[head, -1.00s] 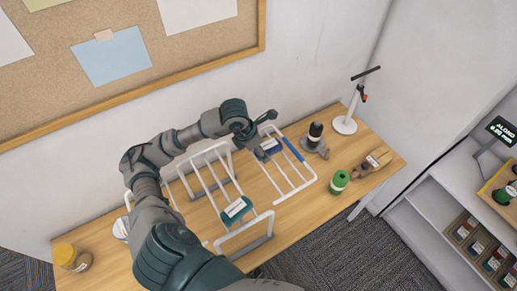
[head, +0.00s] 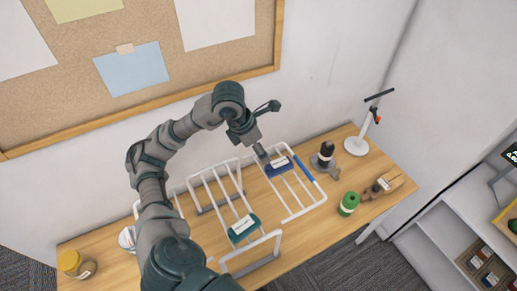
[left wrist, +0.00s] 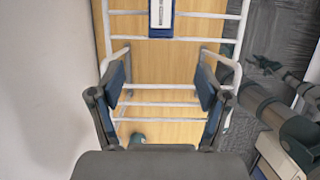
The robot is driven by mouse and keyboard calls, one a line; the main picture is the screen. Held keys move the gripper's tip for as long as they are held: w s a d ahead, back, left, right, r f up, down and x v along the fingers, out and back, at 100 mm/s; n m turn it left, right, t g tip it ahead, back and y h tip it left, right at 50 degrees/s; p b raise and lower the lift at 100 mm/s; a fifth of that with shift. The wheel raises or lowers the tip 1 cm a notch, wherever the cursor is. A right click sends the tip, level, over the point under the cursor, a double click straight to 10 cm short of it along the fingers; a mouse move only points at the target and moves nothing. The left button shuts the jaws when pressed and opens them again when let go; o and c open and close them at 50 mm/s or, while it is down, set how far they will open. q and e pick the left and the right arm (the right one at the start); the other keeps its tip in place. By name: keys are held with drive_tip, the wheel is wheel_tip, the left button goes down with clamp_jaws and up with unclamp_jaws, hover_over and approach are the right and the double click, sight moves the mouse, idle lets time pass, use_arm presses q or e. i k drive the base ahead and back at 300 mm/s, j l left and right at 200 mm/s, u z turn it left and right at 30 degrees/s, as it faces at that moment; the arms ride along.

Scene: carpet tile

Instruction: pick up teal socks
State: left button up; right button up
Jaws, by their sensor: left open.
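A teal bundle with a white label (head: 243,229), which looks like the teal socks, lies on the left white rack (head: 201,181) in the head view. In the left wrist view a small teal piece (left wrist: 138,138) shows low between my fingers, mostly hidden by the gripper body. My left gripper (head: 262,154) points down above the racks, behind and to the right of the teal bundle. In the left wrist view its two fingers (left wrist: 162,78) are wide apart with nothing between them. My right gripper does not show.
A navy bundle with a white label (head: 279,166) lies on the right rack (head: 316,207), close to my left gripper. A green spool (head: 348,204), a dark bottle (head: 326,152), a wooden item (head: 383,186) and a white stand (head: 356,146) are right. A jar (head: 75,264) stands far left.

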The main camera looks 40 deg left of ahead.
sight(243, 228)
drive_tip(key=k+l, duration=0.75)
drive_tip(key=l, duration=0.25)
drive_tip(key=k+l, duration=0.4)
drive_tip(key=l, duration=0.1)
